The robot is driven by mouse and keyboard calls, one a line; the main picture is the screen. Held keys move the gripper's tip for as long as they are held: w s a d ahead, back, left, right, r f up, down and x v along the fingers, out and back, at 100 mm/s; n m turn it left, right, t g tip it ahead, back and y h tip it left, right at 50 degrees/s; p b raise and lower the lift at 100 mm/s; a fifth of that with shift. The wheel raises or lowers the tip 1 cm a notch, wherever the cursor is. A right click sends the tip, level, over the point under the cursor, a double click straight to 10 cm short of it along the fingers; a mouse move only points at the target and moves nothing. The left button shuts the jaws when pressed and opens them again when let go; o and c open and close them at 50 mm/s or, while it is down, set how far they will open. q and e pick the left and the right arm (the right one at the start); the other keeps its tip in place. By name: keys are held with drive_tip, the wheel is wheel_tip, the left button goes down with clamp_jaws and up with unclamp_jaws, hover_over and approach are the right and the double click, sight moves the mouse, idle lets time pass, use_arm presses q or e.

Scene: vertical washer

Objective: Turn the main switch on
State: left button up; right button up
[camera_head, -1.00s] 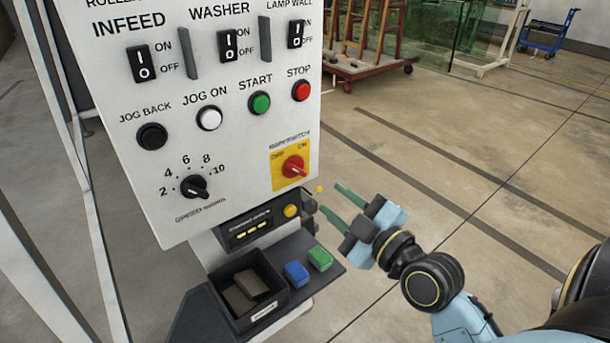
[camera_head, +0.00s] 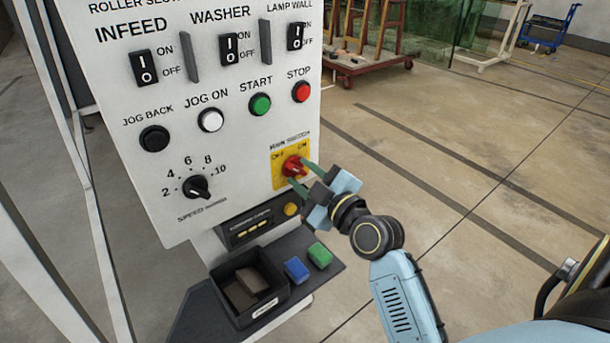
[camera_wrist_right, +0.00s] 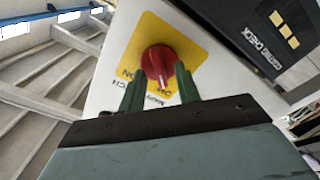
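The main switch is a red rotary knob (camera_head: 292,166) on a yellow plate (camera_head: 278,180) at the lower right of the white control panel. In the right wrist view the knob (camera_wrist_right: 158,58) has a white pointer line that appears to point toward the OFF lettering. My right gripper (camera_head: 303,175) is at the knob, its green fingers apart. In the wrist view its fingertips (camera_wrist_right: 158,80) stand on either side of the knob's near edge. I cannot tell whether they touch it. My left gripper is not in view.
The white panel (camera_head: 110,100) carries rocker switches, push buttons and a speed dial (camera_head: 196,187).

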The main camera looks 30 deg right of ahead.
clamp_jaws()
drive_tip(key=m+p, duration=0.3)
drive_tip(key=shift+r+m, duration=0.15)
drive_tip(key=shift+m, duration=0.25)
drive_tip(key=m+p, duration=0.3)
drive_tip(key=m, duration=0.1)
drive_tip(key=shift+d+m, duration=0.1)
drive_tip(key=shift+m, duration=0.2)
drive_tip(key=m+p, duration=0.2)
drive_tip(key=m, duration=0.2)
drive_tip(key=shift+d+m+p, duration=0.1)
drive_tip(key=shift+m+p, duration=0.9)
drive_tip(key=shift+m, duration=1.7)
